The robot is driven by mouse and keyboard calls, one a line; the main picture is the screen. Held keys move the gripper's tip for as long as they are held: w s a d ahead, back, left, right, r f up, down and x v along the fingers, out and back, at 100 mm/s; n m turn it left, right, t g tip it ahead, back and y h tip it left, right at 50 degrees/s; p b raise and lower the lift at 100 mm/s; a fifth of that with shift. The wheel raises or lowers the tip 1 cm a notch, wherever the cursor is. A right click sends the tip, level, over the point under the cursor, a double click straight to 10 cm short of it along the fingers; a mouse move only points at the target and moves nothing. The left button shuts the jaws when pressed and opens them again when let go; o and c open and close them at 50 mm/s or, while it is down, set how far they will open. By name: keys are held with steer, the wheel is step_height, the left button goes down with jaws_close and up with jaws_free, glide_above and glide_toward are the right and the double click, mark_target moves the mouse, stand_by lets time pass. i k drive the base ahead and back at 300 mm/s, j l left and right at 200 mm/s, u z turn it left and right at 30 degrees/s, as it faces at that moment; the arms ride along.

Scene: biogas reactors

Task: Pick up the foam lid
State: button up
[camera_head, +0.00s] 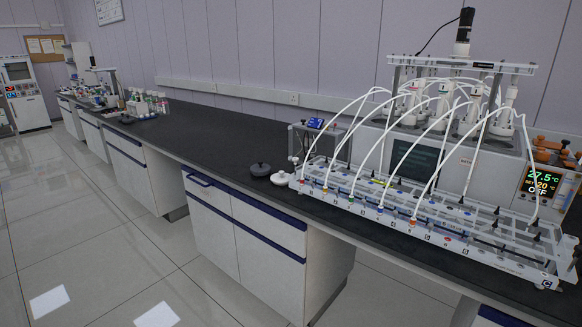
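My gripper is not in view.
A reactor rack (420,225) with white tubes stands right of the discs, close to the white one. A display unit (543,184) stands at the far right. Bottles (140,105) crowd the bench's far end. The bench between is clear, as is the tiled floor (90,220) in front.

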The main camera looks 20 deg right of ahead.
mark_target(260, 169)
steer(key=i+j, duration=0.2)
steer(key=i, duration=0.25)
steer(key=i+j, duration=0.2)
steer(key=i, duration=0.25)
steer(key=i+j, duration=0.2)
steer(key=i, duration=0.3)
